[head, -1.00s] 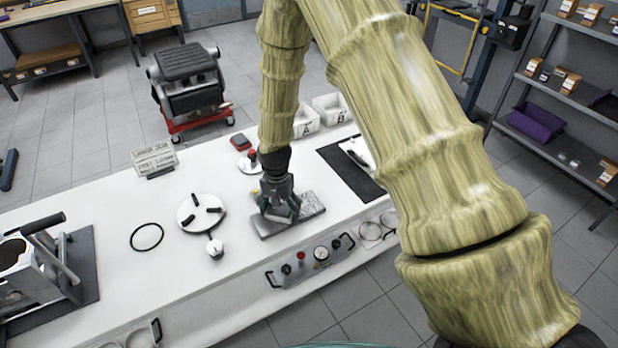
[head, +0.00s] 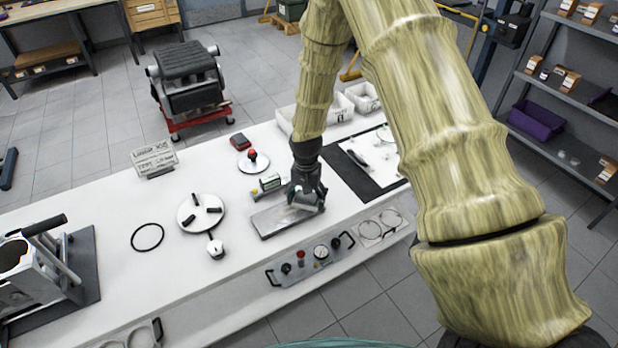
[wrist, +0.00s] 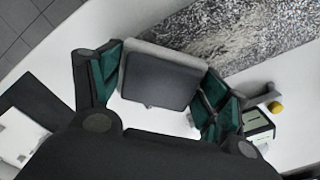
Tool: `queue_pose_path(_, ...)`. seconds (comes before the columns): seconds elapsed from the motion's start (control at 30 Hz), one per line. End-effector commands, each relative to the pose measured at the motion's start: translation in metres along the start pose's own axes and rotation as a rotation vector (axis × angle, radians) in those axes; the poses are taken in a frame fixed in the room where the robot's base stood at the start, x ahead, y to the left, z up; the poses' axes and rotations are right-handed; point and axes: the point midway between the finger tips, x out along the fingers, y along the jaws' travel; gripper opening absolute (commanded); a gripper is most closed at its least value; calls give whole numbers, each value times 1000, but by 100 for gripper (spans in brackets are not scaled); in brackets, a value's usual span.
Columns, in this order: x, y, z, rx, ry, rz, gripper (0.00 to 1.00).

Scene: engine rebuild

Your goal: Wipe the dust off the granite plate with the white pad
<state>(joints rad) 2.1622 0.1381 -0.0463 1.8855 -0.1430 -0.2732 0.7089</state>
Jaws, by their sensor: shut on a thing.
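The granite plate (head: 268,224) is a low grey slab on the white bench in the head view. In the wrist view the plate (wrist: 245,45) shows mottled dark and pale grey patches; I cannot tell dust from the stone's grain there. My gripper (head: 307,204) is over the plate's right end. In the wrist view my gripper (wrist: 160,85) is shut on the pad (wrist: 158,80), which shows a dark grey back and a pale grey edge. The pad overlaps the plate's end, and its underside is hidden, so contact cannot be confirmed.
A small green-and-white box (head: 266,183) stands just behind the plate. A gauge panel (head: 312,262) is along the bench's front. A dark mat (head: 378,185) lies to the right, and a round plate with black pieces (head: 201,224) to the left.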

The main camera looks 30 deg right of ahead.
Motion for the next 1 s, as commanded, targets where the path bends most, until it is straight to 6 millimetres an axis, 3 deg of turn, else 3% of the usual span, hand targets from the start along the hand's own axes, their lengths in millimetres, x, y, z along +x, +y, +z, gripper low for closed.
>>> queue_pose_path(0.1,-7,2,-2,0,0,1,53)
queue_pose_path(0.2,-32,2,-2,-1,1,0,53)
queue_pose_path(0.7,-74,1,-1,-1,0,0,53)
queue_pose_path(1.0,-84,1,-1,-2,-1,0,53)
